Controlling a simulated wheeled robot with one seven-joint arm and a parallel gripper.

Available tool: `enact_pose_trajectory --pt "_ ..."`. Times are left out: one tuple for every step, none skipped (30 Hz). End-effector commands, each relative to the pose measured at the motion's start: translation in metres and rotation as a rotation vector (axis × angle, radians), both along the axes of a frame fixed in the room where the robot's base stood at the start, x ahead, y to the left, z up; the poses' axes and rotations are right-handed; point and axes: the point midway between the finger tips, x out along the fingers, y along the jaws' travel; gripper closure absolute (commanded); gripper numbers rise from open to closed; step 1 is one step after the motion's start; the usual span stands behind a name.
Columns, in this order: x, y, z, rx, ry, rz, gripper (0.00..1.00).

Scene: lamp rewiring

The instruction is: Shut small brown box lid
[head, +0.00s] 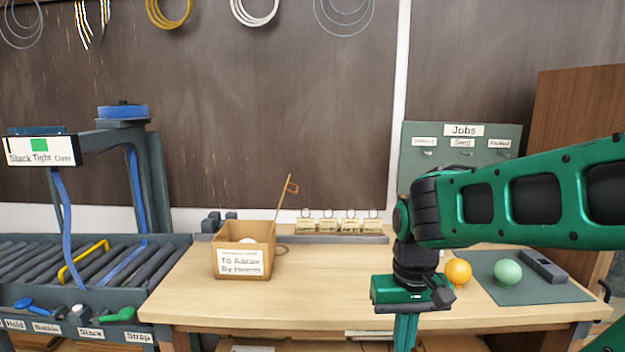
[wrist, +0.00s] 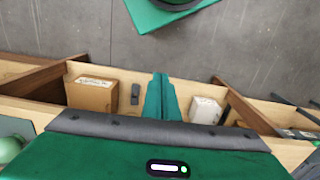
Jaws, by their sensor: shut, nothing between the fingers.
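The small brown box (head: 243,262) stands on the workbench at centre left in the head view, with a white label on its front. Its lid (head: 284,200) stands up, tilted slightly back, seen nearly edge-on with a small loop near its top. The box is open and something pale shows inside. My gripper (head: 405,335) points down near the bench's front edge, well to the right of the box and apart from it. Its fingers are together and empty, also in the wrist view (wrist: 160,82). The small box on the bench cannot be made out in the wrist view.
A roller conveyor (head: 90,268) is at left. Bench between box and gripper is clear. Another brown box (wrist: 92,95) sits below.

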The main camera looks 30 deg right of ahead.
Motion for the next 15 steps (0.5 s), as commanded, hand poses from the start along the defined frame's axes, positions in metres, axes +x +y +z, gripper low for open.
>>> enact_pose_trajectory --pt "0.000 0.000 0.000 0.000 0.000 0.001 1.00" --pt "0.000 0.000 0.000 0.000 0.000 0.001 1.00" --pt "0.000 0.000 0.000 0.000 0.000 0.001 1.00" --pt "0.000 0.000 0.000 0.000 0.000 0.001 1.00" --pt "0.000 0.000 0.000 0.000 0.000 0.001 1.00" --pt "0.000 0.000 0.000 0.000 0.000 0.001 1.00" --pt "0.000 0.000 0.000 0.000 0.000 0.001 1.00" --pt "0.000 0.000 0.000 0.000 0.000 0.001 1.00" --pt "0.000 0.000 0.000 0.000 0.000 0.001 1.00" --pt "0.000 0.000 0.000 0.000 0.000 0.001 1.00" --pt "-0.002 0.000 0.002 0.000 -0.004 0.001 1.00" --pt "-0.006 0.000 0.008 0.000 -0.020 -0.001 1.00" --pt "-0.003 -0.001 0.011 0.001 -0.027 -0.004 1.00" --pt "0.003 -0.003 0.015 0.000 -0.037 -0.007 1.00" --pt "0.015 -0.007 0.023 0.001 -0.053 -0.012 1.00"
